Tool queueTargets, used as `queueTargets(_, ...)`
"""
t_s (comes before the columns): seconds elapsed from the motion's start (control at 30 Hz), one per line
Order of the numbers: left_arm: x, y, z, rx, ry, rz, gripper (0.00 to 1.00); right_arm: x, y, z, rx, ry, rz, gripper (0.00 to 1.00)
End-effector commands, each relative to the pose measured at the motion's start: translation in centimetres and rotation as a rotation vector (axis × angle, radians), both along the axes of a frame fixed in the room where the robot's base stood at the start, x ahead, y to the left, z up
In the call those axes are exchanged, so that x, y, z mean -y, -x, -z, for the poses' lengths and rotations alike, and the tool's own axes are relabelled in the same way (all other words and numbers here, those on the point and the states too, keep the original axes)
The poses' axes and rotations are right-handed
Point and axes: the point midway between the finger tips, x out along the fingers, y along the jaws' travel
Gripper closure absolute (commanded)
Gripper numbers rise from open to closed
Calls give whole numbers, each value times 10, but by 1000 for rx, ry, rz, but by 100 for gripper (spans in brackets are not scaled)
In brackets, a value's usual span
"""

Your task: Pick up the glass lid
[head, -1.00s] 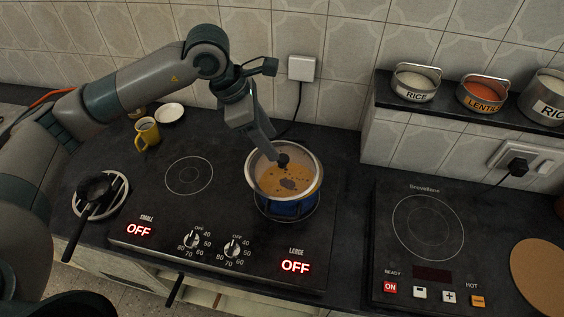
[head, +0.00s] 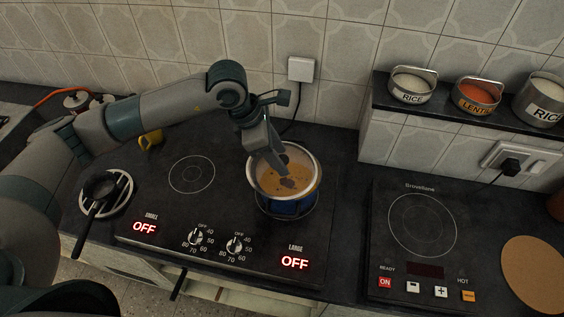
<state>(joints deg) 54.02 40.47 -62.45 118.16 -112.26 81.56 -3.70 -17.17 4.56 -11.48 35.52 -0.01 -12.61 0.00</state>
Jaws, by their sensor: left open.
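The glass lid (head: 299,168) appears to lie on the pot (head: 257,183) on the large hob at the back right of the double cooktop. It is clear, with orange-brown contents showing through, and has a small dark knob, now partly hidden by the gripper. My left gripper (head: 281,168) comes in from the upper left and points down over the pot, its tips at the knob. It is open; I cannot tell whether it touches the knob. My right gripper is not in view.
A yellow mug (head: 151,139) is partly behind my arm. A shelf at right holds tins of rice (head: 411,86) and lentils (head: 478,95). The induction hob (head: 422,225) is bare.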

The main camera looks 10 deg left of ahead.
Motion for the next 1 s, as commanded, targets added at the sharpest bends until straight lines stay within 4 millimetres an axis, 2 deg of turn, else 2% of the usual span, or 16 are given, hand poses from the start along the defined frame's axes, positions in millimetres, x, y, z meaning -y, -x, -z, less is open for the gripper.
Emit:
queueTargets(0.5, 1, -1, 3, 1, 0, 0, 54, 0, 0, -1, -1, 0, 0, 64)
queueTargets(0.57, 1, -1, 3, 1, 0, 0, 66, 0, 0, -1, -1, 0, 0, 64)
queueTargets(0.7, 1, -1, 3, 1, 0, 0, 100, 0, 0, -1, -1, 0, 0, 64)
queueTargets(1.0, 1, -1, 2, 2, 0, -1, 100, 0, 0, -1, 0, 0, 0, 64)
